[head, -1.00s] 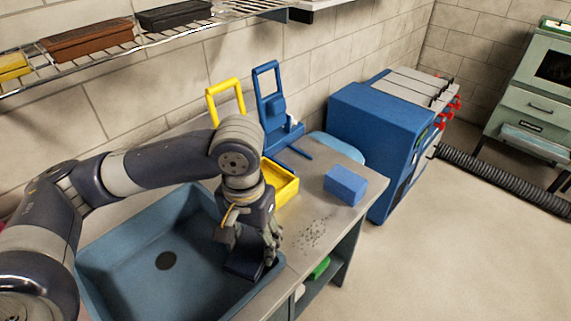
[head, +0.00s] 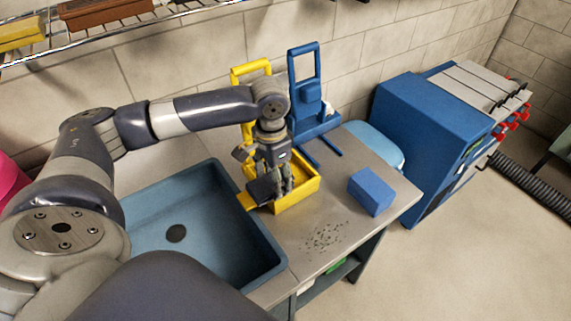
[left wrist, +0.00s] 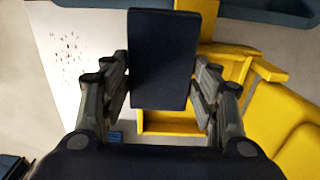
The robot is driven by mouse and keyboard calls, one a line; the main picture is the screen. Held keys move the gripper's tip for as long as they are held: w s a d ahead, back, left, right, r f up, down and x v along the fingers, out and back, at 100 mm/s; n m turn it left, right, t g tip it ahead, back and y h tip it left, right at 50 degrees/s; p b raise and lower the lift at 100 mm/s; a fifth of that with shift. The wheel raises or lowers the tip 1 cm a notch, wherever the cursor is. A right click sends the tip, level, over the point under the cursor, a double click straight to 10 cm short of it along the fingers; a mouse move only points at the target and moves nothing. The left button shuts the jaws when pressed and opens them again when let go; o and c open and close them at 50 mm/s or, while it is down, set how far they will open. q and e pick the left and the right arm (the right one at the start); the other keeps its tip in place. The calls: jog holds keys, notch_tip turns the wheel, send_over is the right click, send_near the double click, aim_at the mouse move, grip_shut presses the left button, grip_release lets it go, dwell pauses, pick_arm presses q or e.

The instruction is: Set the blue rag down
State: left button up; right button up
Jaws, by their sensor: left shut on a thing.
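My left gripper (head: 276,184) is shut on a flat, dark blue slab, which I take to be the blue rag (head: 261,190). In the left wrist view the rag (left wrist: 162,60) sits between the two fingers of the gripper (left wrist: 163,85). In the head view the gripper and rag are over the yellow tray (head: 299,201), beside the sink's right rim; the gripper hides part of the tray. The tray also shows beyond the rag in the left wrist view (left wrist: 180,127). My right gripper is not in view.
The blue sink (head: 170,212) is to the left. A blue block (head: 371,192) and scattered dark crumbs (head: 325,238) lie on the grey counter (head: 293,232). A blue upright frame (head: 306,92) and a yellow one (head: 249,72) stand behind. A blue machine (head: 432,125) is at right.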

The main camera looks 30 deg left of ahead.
pick_arm(q)
jog(key=w, duration=0.3)
jog(key=w+a+p, duration=0.1)
jog(key=w, duration=0.3)
jog(key=shift+w+a+f, duration=0.15)
jog(key=shift+a+f, duration=0.05)
jog(key=shift+w+f, duration=0.1)
jog(key=shift+w, duration=0.2)
jog(key=shift+w+a+f+p, duration=0.1)
jog(key=shift+f+p, duration=0.05)
jog(key=shift+p, duration=0.15)
notch_tip(320, 180, down, 3)
jog(key=shift+r+p, duration=0.1)
jog(key=shift+p, duration=0.5)
jog(key=shift+f, duration=0.25)
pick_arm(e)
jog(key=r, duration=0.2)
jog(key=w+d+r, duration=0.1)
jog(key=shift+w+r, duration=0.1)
pick_arm(q)
jog(key=o, duration=0.9)
jog(key=shift+f, duration=0.1)
jog(key=shift+o, duration=0.2)
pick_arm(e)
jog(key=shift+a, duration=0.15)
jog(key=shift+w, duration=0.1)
